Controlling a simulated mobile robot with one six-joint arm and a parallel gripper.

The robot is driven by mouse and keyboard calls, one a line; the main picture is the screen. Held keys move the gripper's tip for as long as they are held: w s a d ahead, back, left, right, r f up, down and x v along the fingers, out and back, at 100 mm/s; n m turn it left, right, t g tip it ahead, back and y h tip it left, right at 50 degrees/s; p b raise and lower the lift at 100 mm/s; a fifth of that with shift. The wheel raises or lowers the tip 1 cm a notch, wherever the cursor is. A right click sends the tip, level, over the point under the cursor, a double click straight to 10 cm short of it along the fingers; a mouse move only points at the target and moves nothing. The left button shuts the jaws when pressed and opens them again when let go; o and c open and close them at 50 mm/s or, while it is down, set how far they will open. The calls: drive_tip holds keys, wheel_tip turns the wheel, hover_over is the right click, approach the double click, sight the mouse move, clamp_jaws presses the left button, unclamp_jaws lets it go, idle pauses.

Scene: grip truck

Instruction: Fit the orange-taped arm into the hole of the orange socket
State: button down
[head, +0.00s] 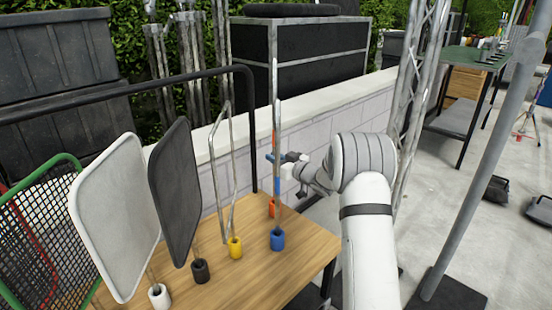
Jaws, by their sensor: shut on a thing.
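My gripper (284,160) reaches in from the right and is shut on this arm at about mid-height. The orange socket (272,208) stands near the table's back right edge, below my gripper and behind the blue socket (277,240). The arm's lower end is hard to make out, so I cannot tell whether it is inside the hole.
On the wooden table (255,270), a yellow socket (235,247) holds a metal frame. A black socket (200,270) holds a dark panel (178,190) and a white socket (159,296) a white panel (115,215). A black rail and a white wall run behind.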

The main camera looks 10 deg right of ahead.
drive_tip(key=shift+f, duration=0.15)
drive_tip(key=shift+s+f+n+g+y, duration=0.1)
drive_tip(key=shift+f+n+g+y, duration=0.45)
drive_tip(key=shift+f, duration=0.45)
drive_tip(key=shift+f, duration=0.3)
drive_tip(key=shift+f+b, duration=1.1)
drive_tip(key=shift+f, duration=0.95)
drive_tip(key=c, duration=1.3)
unclamp_jaws()
drive_tip(key=shift+c, duration=0.2)
drive_tip(key=shift+f, duration=0.1)
